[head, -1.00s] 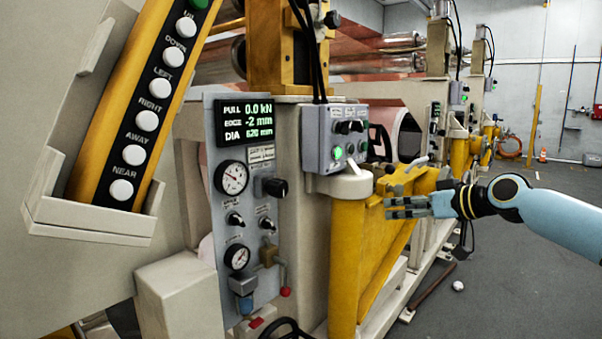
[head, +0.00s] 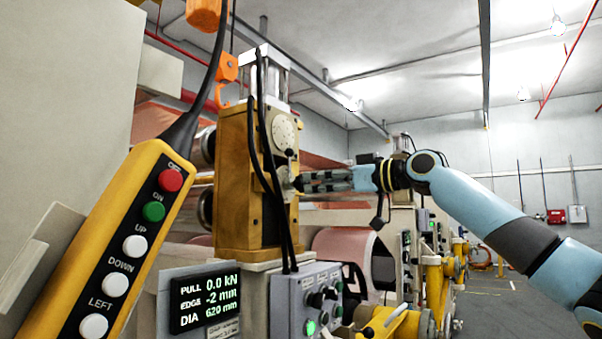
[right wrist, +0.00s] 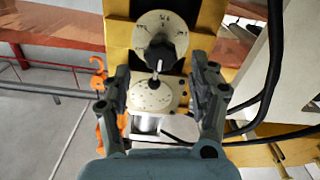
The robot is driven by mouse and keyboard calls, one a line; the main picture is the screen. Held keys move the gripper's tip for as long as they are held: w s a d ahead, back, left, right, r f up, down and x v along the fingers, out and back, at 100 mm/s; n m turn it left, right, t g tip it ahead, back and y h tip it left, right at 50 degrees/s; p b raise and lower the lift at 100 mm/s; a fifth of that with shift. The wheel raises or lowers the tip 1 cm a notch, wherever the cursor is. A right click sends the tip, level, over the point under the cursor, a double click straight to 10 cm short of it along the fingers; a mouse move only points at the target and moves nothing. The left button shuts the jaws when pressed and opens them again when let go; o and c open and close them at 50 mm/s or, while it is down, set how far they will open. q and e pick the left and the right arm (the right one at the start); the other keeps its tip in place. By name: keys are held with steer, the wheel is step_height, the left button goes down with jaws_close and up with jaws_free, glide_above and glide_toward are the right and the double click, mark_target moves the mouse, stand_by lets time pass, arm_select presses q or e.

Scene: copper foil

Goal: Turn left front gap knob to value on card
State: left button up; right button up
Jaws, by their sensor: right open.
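A black gap knob (right wrist: 160,49) sits on a cream scale plate (right wrist: 155,22) with marks around it, in the right wrist view. Beside it is a cream disc (right wrist: 153,97) with fine dots, which also shows in the head view (head: 284,130) on the face of the yellow housing (head: 236,180). A small lever with a dark tip sits between the two. My right gripper (head: 298,182) is open, its fingers (right wrist: 162,78) spread and pointing at this face. In the head view it partly covers the knob area. I cannot make out a value card. My left gripper is out of view.
A yellow pendant (head: 110,265) with buttons hangs close at the left. Below the housing are a display (head: 205,297) and a grey switch box (head: 310,295). Black cables (head: 268,150) run down the housing close to the gripper. Open floor lies at the right.

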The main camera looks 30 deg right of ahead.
mark_target(301, 182)
steer(key=p+x, duration=0.1)
steer(key=x, duration=0.3)
steer(key=shift+w+a+r+p, duration=0.15)
steer(key=shift+r+p, duration=0.05)
steer(key=shift+p, duration=0.2)
steer(key=shift+w+a+f, duration=0.2)
steer(key=shift+w+a, duration=0.05)
steer(key=shift+w, duration=0.35)
steer(key=c, duration=1.2)
steer(key=shift+o, duration=0.2)
steer(key=shift+m, duration=0.4)
